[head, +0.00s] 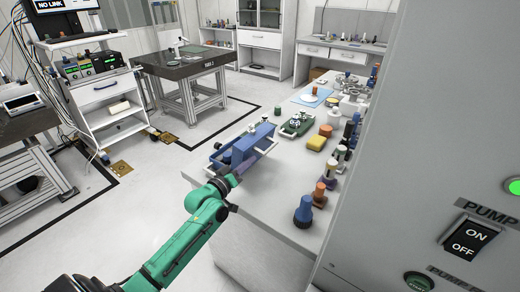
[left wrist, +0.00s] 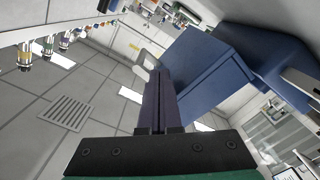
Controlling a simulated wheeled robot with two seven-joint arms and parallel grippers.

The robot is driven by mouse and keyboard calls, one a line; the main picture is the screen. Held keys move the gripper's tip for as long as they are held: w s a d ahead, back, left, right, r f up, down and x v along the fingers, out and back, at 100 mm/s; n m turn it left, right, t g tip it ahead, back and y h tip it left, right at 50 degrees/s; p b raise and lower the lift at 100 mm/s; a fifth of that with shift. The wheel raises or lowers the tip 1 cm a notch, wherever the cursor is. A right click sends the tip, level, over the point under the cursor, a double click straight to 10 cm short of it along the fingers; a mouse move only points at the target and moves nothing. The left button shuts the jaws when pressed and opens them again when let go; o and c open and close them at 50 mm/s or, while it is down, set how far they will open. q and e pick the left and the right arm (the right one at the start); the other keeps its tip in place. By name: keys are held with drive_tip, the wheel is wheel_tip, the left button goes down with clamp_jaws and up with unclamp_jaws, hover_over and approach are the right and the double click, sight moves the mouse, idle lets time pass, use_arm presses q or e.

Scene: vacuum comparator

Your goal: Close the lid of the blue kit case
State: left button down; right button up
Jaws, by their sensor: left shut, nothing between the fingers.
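The blue kit case (head: 252,142) stands near the left edge of the grey-white bench, with a raised blue panel and a lower, darker part at its left. In the left wrist view its blue faces (left wrist: 205,70) fill the upper right, close beside the fingers. My left gripper (head: 238,174) is at the near side of the case, its fingers shut and empty. In the left wrist view the shut fingers (left wrist: 156,80) point up toward the case's left side; I cannot tell whether they touch it. How far the lid stands open is unclear. My right gripper is not in view.
A green tray with parts (head: 297,124) lies behind the case. A grey pump panel (head: 440,130) walls off the right. The bench's near-left surface is clear.

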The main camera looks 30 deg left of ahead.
sight(241, 156)
use_arm(q)
drive_tip(key=shift+w+a+r, duration=0.15)
drive_tip(key=shift+a+r, duration=0.95)
